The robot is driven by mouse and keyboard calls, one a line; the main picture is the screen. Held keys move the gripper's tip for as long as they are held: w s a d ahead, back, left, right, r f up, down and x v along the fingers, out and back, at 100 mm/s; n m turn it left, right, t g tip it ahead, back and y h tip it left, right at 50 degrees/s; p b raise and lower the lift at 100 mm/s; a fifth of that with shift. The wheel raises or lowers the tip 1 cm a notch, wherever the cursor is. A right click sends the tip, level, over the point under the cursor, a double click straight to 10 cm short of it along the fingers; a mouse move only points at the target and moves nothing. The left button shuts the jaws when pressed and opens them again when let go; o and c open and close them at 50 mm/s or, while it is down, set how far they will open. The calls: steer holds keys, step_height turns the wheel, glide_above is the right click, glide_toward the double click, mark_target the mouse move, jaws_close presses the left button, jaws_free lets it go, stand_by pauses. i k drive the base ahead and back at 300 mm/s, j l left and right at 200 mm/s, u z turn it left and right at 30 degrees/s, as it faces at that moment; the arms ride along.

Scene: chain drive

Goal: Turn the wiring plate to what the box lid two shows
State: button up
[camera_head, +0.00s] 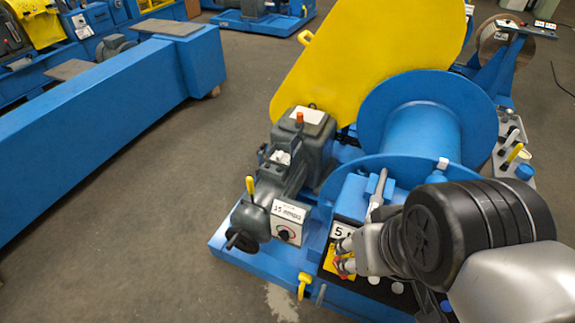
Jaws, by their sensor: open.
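My gripper (346,257) is in the lower right of the head view, at the front of a blue winch-like machine. Its jaws are open, and its fingertips are in front of a yellow plate (328,263) below a white label (341,231) that reads "5" and is partly covered. I cannot tell whether this yellow plate is the wiring plate. The gripper and wrist hide much of the panel there. A grey motor (302,150) stands left of the drum, with a pale lid-like top (307,115). I cannot make out which part is box lid two.
A control box (287,222) with a label and a dial is left of my gripper. A blue drum (424,130) and a large yellow guard (375,55) stand behind. A yellow hook (304,285) stands at the front. Grey floor (130,240) is open at left, beside a long blue beam (100,115).

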mark_target(279, 157)
steer(key=i+j+u, duration=0.15)
steer(key=j, duration=0.25)
steer(key=j+u, duration=0.2)
steer(key=j, duration=0.2)
steer(key=i+j+u, duration=0.65)
steer(key=i+j, duration=0.2)
steer(key=i+j+u, duration=0.35)
steer(key=i, duration=0.15)
steer(key=i+u, duration=0.3)
steer(key=i, duration=0.2)
steer(key=i+l+z, duration=0.15)
steer(key=i+z, duration=0.8)
steer(key=i+j+z, duration=0.1)
steer(key=i+z, duration=0.2)
steer(key=z, duration=0.2)
steer(key=i+j+z, duration=0.3)
steer(key=z, duration=0.15)
steer(key=i+l+z, duration=0.15)
steer(key=z, duration=0.35)
steer(key=i+z, duration=0.3)
steer(key=z, duration=0.2)
steer(key=i+z, duration=0.25)
steer(key=z, duration=0.25)
steer(key=i+j+z, duration=0.1)
steer(key=i+z, duration=0.15)
steer(key=z, duration=0.2)
steer(key=i+j+z, duration=0.2)
steer(key=z, duration=0.3)
steer(key=i+z, duration=0.4)
steer(key=z, duration=0.15)
